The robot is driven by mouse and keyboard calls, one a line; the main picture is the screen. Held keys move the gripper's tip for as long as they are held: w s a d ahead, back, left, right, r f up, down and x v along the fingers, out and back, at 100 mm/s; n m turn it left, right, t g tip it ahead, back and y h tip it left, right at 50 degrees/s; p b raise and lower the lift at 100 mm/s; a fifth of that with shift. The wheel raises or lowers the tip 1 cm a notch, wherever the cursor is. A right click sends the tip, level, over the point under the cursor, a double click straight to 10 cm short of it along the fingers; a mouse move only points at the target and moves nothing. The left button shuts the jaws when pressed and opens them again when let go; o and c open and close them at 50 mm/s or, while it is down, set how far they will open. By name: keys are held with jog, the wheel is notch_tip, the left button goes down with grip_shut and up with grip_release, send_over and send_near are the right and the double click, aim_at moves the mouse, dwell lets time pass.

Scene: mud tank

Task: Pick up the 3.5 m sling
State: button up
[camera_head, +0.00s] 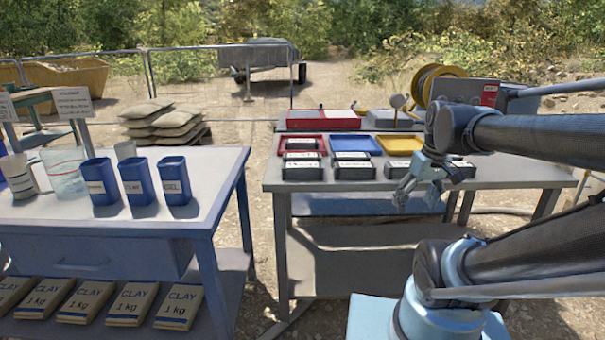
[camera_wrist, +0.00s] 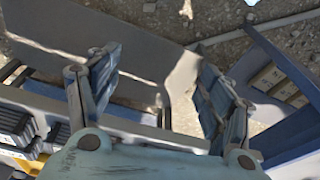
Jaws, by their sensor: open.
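Several black packs with white labels lie in short stacks along the front of the right-hand table, among them a left stack (camera_head: 302,172), a middle stack (camera_head: 353,171) and a right one (camera_head: 397,168). The label print is too small to read, so I cannot tell which is the 3.5 m sling. My gripper (camera_head: 418,193) is open and empty at the table's front edge, and partly hides the packs at the right. In the wrist view my gripper (camera_wrist: 158,62) has its fingers spread, with black packs (camera_wrist: 14,119) off to the left.
Red (camera_head: 284,141), blue (camera_head: 354,144) and yellow (camera_head: 398,144) trays stand behind the packs on the grey table (camera_head: 283,185). A hose reel (camera_head: 436,82) is at the back right. A left table (camera_head: 155,213) holds blue cups (camera_head: 134,180). A gap separates the tables.

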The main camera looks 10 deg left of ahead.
jog(key=w+a+r+n+g+y, duration=0.1)
jog(key=w+a+r+n, duration=0.45)
jog(key=a, duration=0.45)
jog(key=w+a+r+n+g+y, duration=0.1)
jog(key=w+a+r+n, duration=0.5)
jog(key=a, duration=0.4)
jog(key=w+a+r+n+g+y, duration=0.1)
jog(key=w+a+r+n, duration=0.3)
jog(key=w+a, duration=0.45)
send_near(303, 165)
jog(key=x, duration=0.5)
jog(key=shift+a, duration=0.1)
jog(key=shift+x, duration=2.65)
jog(key=shift+w, duration=0.15)
jog(key=c, duration=1.4)
jog(key=shift+r, duration=0.1)
